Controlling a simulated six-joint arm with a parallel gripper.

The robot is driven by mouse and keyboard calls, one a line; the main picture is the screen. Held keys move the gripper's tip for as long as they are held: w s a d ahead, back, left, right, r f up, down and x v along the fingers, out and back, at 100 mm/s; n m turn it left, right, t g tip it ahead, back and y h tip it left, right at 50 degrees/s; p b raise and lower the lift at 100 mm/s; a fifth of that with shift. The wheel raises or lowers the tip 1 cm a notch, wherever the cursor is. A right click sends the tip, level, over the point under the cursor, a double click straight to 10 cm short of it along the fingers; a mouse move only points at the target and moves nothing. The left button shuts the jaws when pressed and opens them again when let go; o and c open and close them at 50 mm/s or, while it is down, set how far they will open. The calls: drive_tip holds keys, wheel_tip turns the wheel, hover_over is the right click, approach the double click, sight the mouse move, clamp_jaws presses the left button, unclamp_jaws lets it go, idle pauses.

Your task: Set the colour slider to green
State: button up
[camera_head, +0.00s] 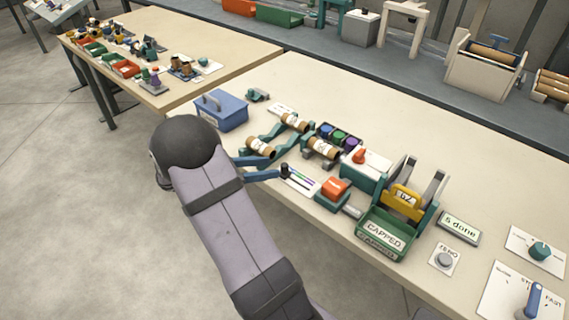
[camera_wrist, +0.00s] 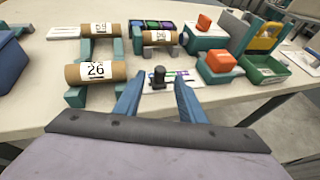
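The colour slider (camera_head: 301,180) is a white plate with coloured stripes, green and purple among them, near the front edge of the bench. Its dark upright knob (camera_head: 285,170) stands at the plate's left end. In the wrist view the knob (camera_wrist: 158,76) stands between the blue fingertips of my gripper (camera_wrist: 157,83), with a gap on each side. The plate (camera_wrist: 185,77) runs on to the right behind the right finger. In the head view my gripper (camera_head: 274,163) is open and low at the slider's left end. Which stripe the knob marks is too small to tell.
A cardboard tube labelled 26 (camera_wrist: 97,71) lies on a teal rack left of my gripper. An orange block (camera_wrist: 219,61) on a teal base stands close on the right. Three coloured caps (camera_head: 338,136) sit behind. A green CAPPED bin (camera_head: 384,233) is further right.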

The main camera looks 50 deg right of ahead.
sight(285, 165)
drive_tip(key=shift+p+x, duration=0.55)
drive_tip(key=shift+x, duration=3)
drive_tip(key=shift+c, duration=0.3)
drive_tip(key=shift+s, duration=0.1)
clamp_jaws()
